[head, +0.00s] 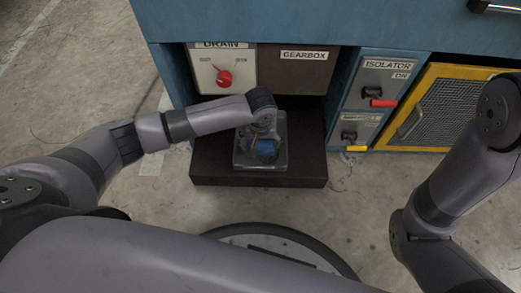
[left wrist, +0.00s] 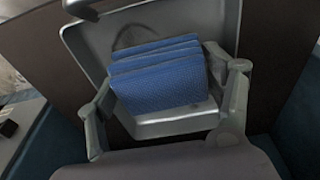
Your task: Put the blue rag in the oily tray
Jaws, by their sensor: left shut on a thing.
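The blue rag (left wrist: 158,78) is a folded, textured stack between the fingers of my left gripper (left wrist: 160,68), which is shut on it. The tray (head: 240,161) sits on a dark step. My right gripper is out of view.
The dark brown step (head: 215,172) stands before a blue cabinet (head: 230,22). Above it are a drain panel (head: 222,72) with a red knob and a gearbox panel (head: 300,70). An isolator panel (head: 383,78) and yellow-framed mesh (head: 437,105) are to the right. Concrete floor is clear.

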